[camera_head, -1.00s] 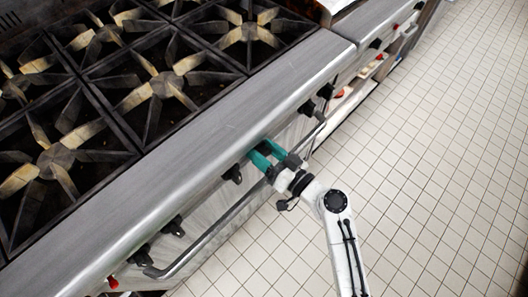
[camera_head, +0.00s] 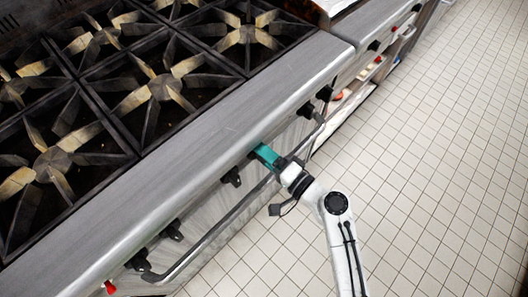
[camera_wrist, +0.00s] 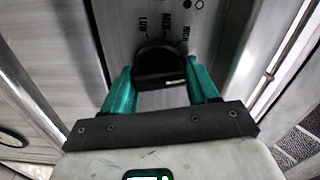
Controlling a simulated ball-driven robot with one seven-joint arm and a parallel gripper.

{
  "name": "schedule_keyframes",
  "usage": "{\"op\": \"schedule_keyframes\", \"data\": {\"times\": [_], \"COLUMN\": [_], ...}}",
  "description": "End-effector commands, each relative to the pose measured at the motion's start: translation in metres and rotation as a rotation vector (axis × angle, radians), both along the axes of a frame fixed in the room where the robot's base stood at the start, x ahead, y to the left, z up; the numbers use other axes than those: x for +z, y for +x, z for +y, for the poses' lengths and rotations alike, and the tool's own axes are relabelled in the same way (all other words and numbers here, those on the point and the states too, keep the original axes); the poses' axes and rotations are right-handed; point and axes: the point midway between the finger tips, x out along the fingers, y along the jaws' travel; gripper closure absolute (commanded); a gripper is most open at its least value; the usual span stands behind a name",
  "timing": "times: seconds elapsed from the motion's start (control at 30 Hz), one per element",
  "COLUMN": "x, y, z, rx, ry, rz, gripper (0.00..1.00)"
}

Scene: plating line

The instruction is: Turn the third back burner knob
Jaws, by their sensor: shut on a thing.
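The stove knob in my gripper (camera_head: 259,151) is black and round with a raised grip bar. In the wrist view this knob (camera_wrist: 161,62) sits on the metal front panel below the printed marks LOW, MED and HIGH. The two green fingers of my gripper (camera_wrist: 160,72) are shut on its left and right sides. In the head view the fingers overlap and hide most of the held knob. Other black knobs stand along the panel, one close by (camera_head: 232,177) and one farther toward the lower left (camera_head: 172,230).
A metal handle rail (camera_head: 215,232) runs along the oven front, below the knobs and close to my wrist. The stovetop (camera_head: 150,90) with several burner grates lies behind the steel front ledge (camera_head: 190,165). The tiled floor (camera_head: 430,170) at right is clear.

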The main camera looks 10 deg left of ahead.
Motion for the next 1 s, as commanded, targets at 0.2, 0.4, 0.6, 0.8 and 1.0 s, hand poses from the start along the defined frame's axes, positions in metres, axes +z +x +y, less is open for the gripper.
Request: {"op": "schedule_keyframes", "data": {"times": [0.2,0.4,0.6,0.8,1.0], "x": [-0.0003,-0.0008,-0.0012,-0.0013,-0.0014], "y": [0.0012,0.0012,0.0013,0.0014,0.0013], "z": [-0.0012,-0.0012,-0.0013,-0.0015,-0.0016], "rx": [-0.003,-0.004,-0.004,-0.005,-0.005], "ry": [0.075,0.116,0.131,0.133,0.133], "rz": [0.097,0.148,0.168,0.169,0.169], "gripper": [0.72,0.72,0.72,0.72,0.37]}}
